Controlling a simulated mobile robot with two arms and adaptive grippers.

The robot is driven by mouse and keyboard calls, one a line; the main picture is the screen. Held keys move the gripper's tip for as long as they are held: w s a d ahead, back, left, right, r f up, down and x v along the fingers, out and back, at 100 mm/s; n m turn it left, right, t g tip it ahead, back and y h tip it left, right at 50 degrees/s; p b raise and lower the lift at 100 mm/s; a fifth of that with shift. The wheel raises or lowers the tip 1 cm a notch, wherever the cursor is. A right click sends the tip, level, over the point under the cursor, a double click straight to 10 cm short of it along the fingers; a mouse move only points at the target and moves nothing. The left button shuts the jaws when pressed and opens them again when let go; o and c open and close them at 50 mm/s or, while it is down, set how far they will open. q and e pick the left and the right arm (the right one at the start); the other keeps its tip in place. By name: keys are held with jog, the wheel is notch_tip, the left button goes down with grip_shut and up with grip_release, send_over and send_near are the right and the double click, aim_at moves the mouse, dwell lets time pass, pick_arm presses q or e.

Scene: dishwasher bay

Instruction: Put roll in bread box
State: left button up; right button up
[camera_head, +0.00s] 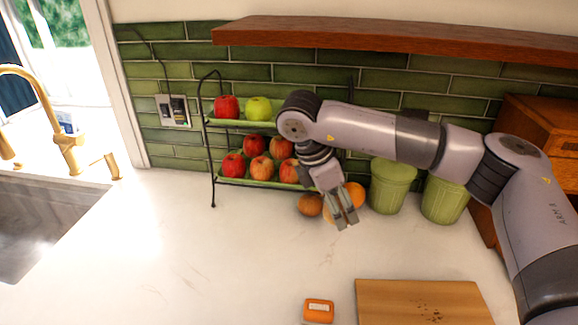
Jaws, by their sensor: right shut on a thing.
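My right gripper (346,225) points down over the counter at the foot of the rack, its fingers close together. It is shut on a golden-brown roll (356,194), which shows beside and behind the fingers and is partly hidden by them. A brown rounded thing (309,205) lies on the counter just left of the gripper; I cannot tell whether it is a roll or a fruit. A wooden box (540,125), which looks like the bread box, stands at the back right, partly hidden by my right arm. My left gripper is out of view.
A two-tier rack (213,150) holds red apples and a green one. Two green canisters (392,187) stand right of the gripper. A cutting board (420,303) and a small orange object (318,311) lie in front. The left counter is clear beside the sink (45,225). A wooden shelf (400,40) hangs above.

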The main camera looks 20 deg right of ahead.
jog(key=n, duration=0.2)
jog(key=s+f+n+t, duration=0.1)
jog(key=n, duration=0.1)
jog(key=shift+a+f+t, duration=0.1)
jog(key=shift+a+t, duration=0.1)
jog(key=shift+t, duration=0.1)
jog(key=n, duration=0.2)
jog(key=s+f+n+t+y, duration=0.1)
jog(key=n, duration=0.2)
jog(key=shift+s+a+f+n+t+y, duration=0.2)
jog(key=shift+n+t+y, duration=0.1)
jog(key=shift+n+t, duration=0.1)
jog(key=s+a+f+m+g+y, duration=0.1)
jog(key=s+m, duration=0.3)
jog(key=m, duration=0.5)
jog(key=s+a+f+m+g+y, duration=0.1)
jog(key=s+a+f+m+g, duration=0.1)
jog(key=m, duration=0.7)
jog(key=s+a+f+m+g+y, duration=0.1)
jog(key=s+f+m+g, duration=0.3)
jog(key=m, duration=0.5)
jog(key=shift+s+a+f+g+b, duration=0.1)
jog(key=shift+s+a+g+b, duration=0.15)
jog(key=shift+s, duration=0.3)
jog(key=shift+s+a+g+b, duration=0.15)
jog(key=shift+s+a, duration=0.1)
jog(key=shift+s, duration=0.3)
jog(key=shift+w+d, duration=0.1)
